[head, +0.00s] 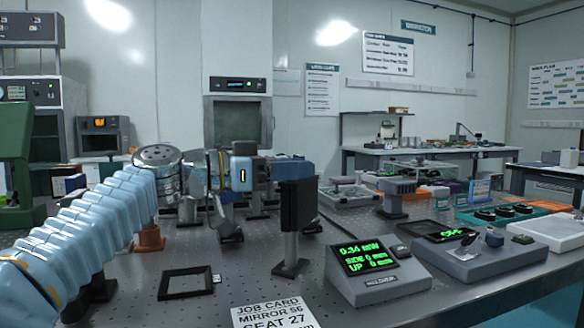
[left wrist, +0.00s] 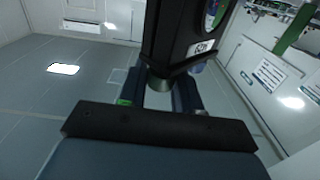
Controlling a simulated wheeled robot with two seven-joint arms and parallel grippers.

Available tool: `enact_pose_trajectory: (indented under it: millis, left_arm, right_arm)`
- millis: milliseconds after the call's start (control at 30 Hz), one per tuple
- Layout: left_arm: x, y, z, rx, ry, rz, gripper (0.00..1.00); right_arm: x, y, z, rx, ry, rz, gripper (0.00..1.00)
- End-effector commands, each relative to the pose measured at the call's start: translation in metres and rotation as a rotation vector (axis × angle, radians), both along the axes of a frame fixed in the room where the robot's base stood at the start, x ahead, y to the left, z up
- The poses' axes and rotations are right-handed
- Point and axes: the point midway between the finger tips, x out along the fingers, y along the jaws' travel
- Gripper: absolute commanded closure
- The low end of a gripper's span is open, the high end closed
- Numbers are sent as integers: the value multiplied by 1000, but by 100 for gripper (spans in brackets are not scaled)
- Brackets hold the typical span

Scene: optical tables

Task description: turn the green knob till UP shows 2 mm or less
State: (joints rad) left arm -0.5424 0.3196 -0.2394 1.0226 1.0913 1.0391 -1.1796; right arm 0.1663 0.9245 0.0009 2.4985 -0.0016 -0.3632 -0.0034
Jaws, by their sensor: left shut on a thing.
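My left arm comes in from the left in the head view. Its gripper (head: 240,172) is at the mirror mount assembly in the middle of the table. In the left wrist view the two fingers (left wrist: 162,97) are closed on a dark, round knob end (left wrist: 160,84) below a black mount (left wrist: 183,35). The knob's green colour does not show clearly, and the fingers hide part of it. The readout box (head: 375,272) shows 0.34 mW, SIDE 0 mm and UP 0 mm in green digits. My right gripper is not in view.
A black post-mounted plate (head: 297,207) stands just right of the gripper. A black square frame (head: 186,283) and a job card (head: 272,315) lie in front on the optical table (head: 225,262). A grey control box (head: 468,262) stands at the right.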

Motion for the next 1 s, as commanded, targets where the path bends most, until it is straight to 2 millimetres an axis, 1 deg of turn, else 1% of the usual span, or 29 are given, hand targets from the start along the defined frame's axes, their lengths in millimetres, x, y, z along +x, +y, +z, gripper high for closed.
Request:
enact_pose_trajectory:
  millis: [133,167,200,267,500,600,667,900,1000]
  left_arm:
    - [0,0,0,-1,0,2,98]
    - [0,0,0,-1,0,2,64]
    - [0,0,0,-1,0,3,58]
    - [0,0,0,-1,0,3,49]
    - [0,0,0,0,0,3,48]
    - [-1,5,0,-1,0,4,48]
    - [-3,12,-1,-2,-1,5,48]
    - [-18,52,-1,-1,-1,6,48]
    - [-21,64,-1,-1,0,4,48]
  right_arm:
    - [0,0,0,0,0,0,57]
    - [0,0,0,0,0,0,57]
    - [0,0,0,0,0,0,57]
    - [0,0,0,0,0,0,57]
    - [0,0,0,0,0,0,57]
    - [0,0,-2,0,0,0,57]
    - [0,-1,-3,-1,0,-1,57]
    - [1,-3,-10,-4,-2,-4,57]
    - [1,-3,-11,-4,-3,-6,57]
